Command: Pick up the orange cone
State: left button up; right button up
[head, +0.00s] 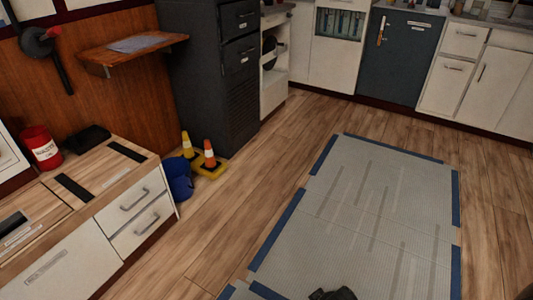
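The orange cone (208,153) has a white band and stands upright on the floor in the corner by the dark cabinet, on or within a yellow base (212,169). A yellow cone (187,145) with a pale band stands just left of it. A dark part that looks like my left gripper (333,294) shows at the bottom edge, far from the cone; its fingers cannot be made out.
A blue bucket (179,182) stands in front of the cones, beside a white drawer unit (137,205). A tall dark cabinet (215,85) rises behind them. A wooden shelf (135,50) juts from the wall. Wood floor and a grey mat (365,200) with blue edges lie clear to the right.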

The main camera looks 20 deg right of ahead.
aim_at(211, 164)
jog(key=z, duration=0.3)
jog(key=i+l+u, duration=0.15)
jog(key=i+l, duration=1.15)
